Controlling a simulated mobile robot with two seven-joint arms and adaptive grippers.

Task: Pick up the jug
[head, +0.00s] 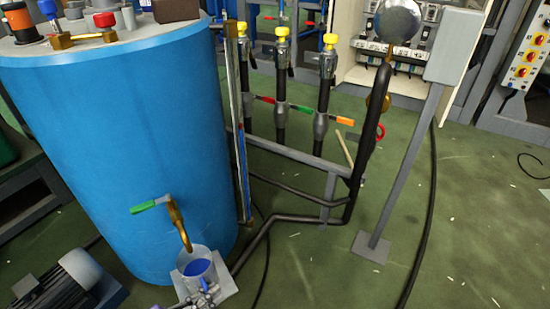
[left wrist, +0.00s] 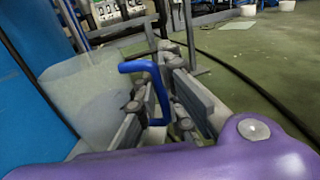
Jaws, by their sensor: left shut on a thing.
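The jug (head: 185,261) is a translucent, pale vessel with blue showing inside its rim in the head view. It is below the brass spout (head: 179,222) of the blue tank. A pale grey plate (head: 228,279) shows under or beside it; I cannot tell whether they touch. In the left wrist view the clear wall of the jug (left wrist: 80,100) is at the left, with its blue handle (left wrist: 146,68) between my fingers. My left gripper (head: 205,294) is at the jug's near side, shut on the handle. It also fills the middle of the left wrist view (left wrist: 160,112). My right gripper is not in view.
The large blue tank (head: 110,150) stands right behind the jug, with a green-handled tap (head: 150,204) above it. A motor (head: 62,285) is at the lower left. Black pipes (head: 285,217) run to the right. The green floor (head: 465,240) at the right is mostly clear.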

